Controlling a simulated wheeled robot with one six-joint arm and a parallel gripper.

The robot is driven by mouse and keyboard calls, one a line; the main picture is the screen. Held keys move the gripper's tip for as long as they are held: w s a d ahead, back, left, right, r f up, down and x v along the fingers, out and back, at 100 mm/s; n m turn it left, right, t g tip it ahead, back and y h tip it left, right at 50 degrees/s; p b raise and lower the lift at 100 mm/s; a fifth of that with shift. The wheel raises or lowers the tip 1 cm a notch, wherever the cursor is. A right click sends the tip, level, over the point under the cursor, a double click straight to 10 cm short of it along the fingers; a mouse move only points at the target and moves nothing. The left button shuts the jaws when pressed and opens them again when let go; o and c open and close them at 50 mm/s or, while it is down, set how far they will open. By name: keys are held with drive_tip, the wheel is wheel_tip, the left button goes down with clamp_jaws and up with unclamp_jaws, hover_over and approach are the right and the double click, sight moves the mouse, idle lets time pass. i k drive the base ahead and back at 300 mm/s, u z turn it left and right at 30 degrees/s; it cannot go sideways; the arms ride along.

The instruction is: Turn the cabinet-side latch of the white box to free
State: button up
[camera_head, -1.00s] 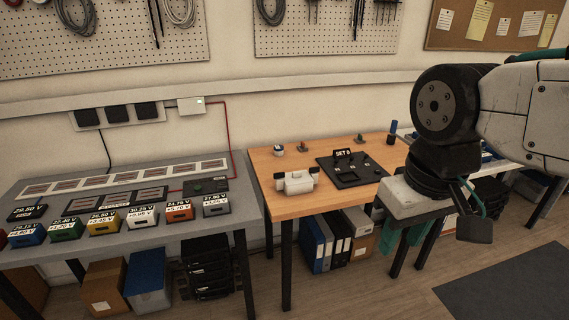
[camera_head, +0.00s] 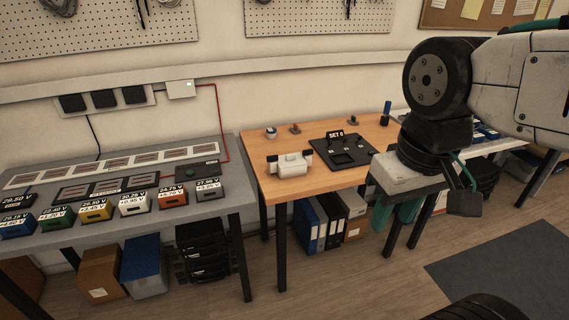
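A small white box (camera_head: 291,166) sits on the wooden table, left of the black board. It has a dark latch at each end, a left latch (camera_head: 272,160) and a right latch (camera_head: 308,154). The latches are too small to tell whether they are locked or free. My gripper (camera_head: 396,213) hangs at the right of the view, pointing down, well to the right of the box and apart from it. Its two teal fingers are spread with a gap between them and nothing visible held.
A black board (camera_head: 343,152) marked SET 0 lies beside the box, with small knobs behind. A grey table (camera_head: 228,197) with coloured voltage modules stands left. A white wall unit (camera_head: 180,89) has a red cable. Binders (camera_head: 313,222) stand under the wooden table. Floor in front is clear.

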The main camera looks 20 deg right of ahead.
sight(272, 158)
drive_tip(key=i, duration=1.2)
drive_tip(key=z, duration=0.55)
